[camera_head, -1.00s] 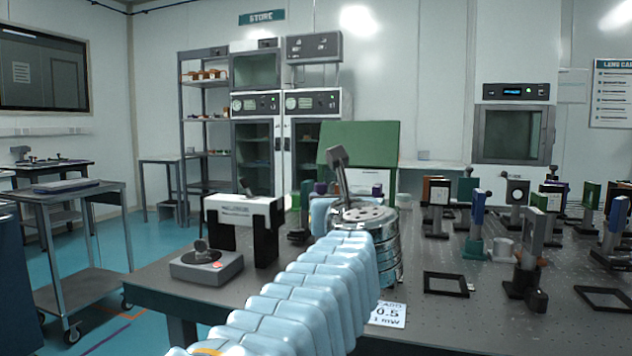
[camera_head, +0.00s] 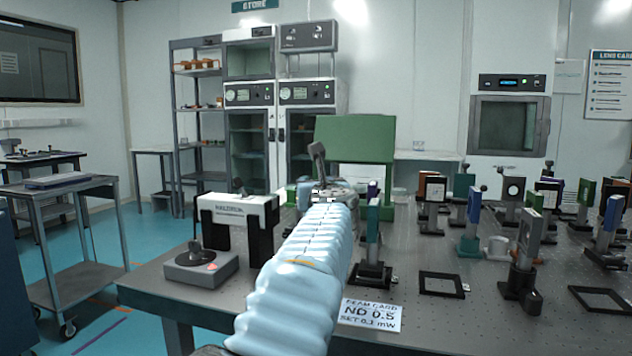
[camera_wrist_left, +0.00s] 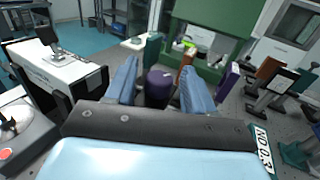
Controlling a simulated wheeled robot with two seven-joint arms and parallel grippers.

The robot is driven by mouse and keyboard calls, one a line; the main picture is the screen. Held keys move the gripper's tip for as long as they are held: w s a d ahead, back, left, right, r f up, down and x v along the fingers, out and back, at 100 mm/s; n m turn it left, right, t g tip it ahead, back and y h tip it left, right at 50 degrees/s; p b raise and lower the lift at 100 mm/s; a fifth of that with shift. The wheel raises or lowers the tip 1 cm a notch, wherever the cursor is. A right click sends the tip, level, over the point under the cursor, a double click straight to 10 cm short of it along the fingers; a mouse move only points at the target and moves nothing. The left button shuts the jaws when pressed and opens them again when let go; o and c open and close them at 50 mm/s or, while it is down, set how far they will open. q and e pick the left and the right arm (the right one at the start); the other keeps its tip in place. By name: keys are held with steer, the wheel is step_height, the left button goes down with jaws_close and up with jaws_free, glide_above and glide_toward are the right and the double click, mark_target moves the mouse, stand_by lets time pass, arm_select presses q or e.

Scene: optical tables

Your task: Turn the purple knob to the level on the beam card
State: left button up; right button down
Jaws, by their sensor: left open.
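The purple knob (camera_wrist_left: 158,85) shows in the left wrist view, between the two blue fingers of my left gripper (camera_wrist_left: 160,88). The fingers are open, one on each side of the knob; whether either touches it I cannot tell. In the head view my arm hides the knob, and the gripper's fingers cannot be made out clearly. The white beam card (camera_head: 369,315) lies on the table right of my arm; it appears to read "ND 0.5" with a small "SET 0.1 mW" line. A white label (camera_wrist_left: 263,148) shows at the right in the wrist view.
A white-and-black bridge-shaped device (camera_head: 238,215) and a grey box with a dark knob (camera_head: 200,266) stand left of my arm. A green panel (camera_head: 354,140) stands behind. Several optic mounts fill the right side, with flat black frames (camera_head: 442,285) in front.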

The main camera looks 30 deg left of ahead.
arm_select(q)
steer(key=shift+w+a, duration=0.25)
steer(key=shift+w, duration=0.05)
steer(key=c, duration=0.9)
